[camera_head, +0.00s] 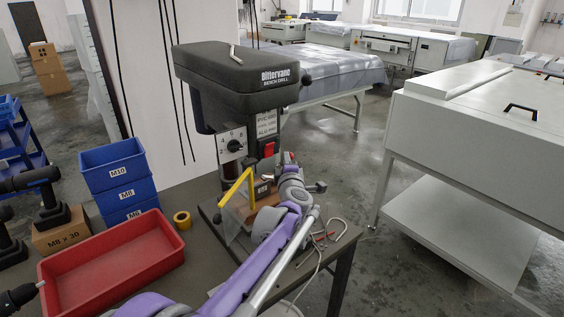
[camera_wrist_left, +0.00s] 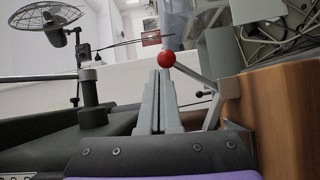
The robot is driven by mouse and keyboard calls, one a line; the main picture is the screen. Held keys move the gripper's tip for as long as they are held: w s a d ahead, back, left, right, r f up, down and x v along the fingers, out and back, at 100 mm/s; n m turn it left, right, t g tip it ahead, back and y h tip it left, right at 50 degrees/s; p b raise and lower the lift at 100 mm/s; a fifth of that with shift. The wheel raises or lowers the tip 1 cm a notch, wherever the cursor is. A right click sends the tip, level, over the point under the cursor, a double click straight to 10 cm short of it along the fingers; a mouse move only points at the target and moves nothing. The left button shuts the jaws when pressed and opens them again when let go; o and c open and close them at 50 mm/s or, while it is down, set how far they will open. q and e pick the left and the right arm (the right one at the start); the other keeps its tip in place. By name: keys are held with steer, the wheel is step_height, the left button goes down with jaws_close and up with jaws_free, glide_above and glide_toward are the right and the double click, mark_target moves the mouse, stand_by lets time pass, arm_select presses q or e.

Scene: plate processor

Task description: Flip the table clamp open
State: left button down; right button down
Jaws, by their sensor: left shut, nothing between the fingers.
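A lever with a red ball knob (camera_wrist_left: 167,58) shows in the left wrist view; its thin grey arm (camera_wrist_left: 196,78) slopes down right to a bracket. My left gripper (camera_head: 289,172) is beside the bench drill's column, behind a wooden block (camera_head: 246,204). Its grey fingers (camera_wrist_left: 158,85) are shut and empty. Their tips appear just below the knob in the wrist picture; I cannot tell whether they touch it. My right gripper is not in view.
The bench drill (camera_head: 238,80) stands over the work area, with a yellow bar (camera_head: 236,188) in front. A red tray (camera_head: 110,262), blue bins (camera_head: 118,180) and a yellow tape roll (camera_head: 182,219) lie left.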

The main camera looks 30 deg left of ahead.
arm_select(q)
steer(key=shift+w+d+f, duration=0.2)
steer(key=shift+w+f, duration=0.05)
steer(key=shift+w, duration=0.25)
steer(key=shift+w+d+f, duration=0.2)
steer(key=shift+w+f, duration=0.05)
steer(key=shift+w, duration=0.25)
steer(key=shift+w+d+f+b, duration=0.3)
steer(key=shift+w+f, duration=0.2)
steer(key=shift+w, duration=0.1)
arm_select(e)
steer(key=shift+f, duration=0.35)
arm_select(q)
steer(key=shift+w, duration=0.1)
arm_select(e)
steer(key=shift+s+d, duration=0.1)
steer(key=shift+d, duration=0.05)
